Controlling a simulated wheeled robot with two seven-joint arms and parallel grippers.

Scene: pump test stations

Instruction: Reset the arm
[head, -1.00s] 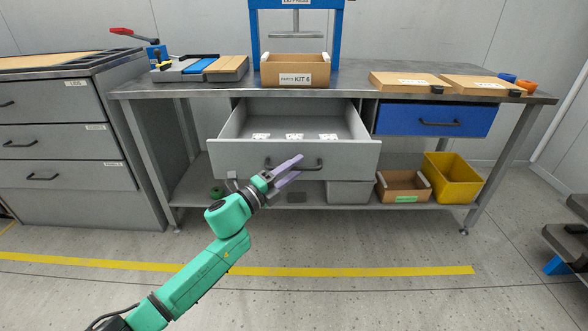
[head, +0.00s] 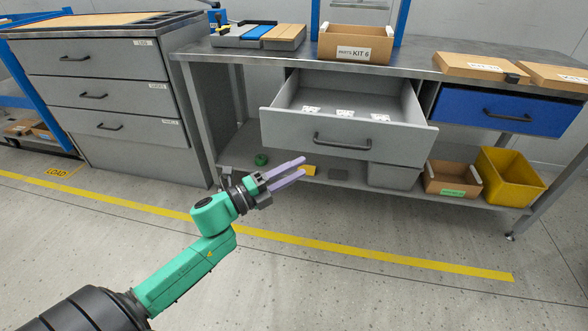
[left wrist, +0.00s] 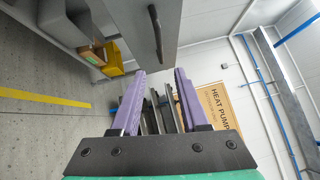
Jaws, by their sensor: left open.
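My left arm is green with a gripper (head: 284,172) that has two purple fingers. The fingers are apart with nothing between them. In the head view the gripper is over the floor, in front of the bench and lower left of the open grey drawer's handle (head: 342,141). In the left wrist view the purple fingers (left wrist: 158,95) are spread, and a grey drawer front with a dark handle (left wrist: 155,32) shows above them. My right gripper is not in view.
The grey drawer (head: 385,142) is pulled out and holds several white labelled items. The bench carries a Parts Kit 6 box (head: 333,46). A yellow bin (head: 508,178) and a cardboard box (head: 440,178) stand on the lower shelf. Open floor lies in front, crossed by a yellow line (head: 400,258).

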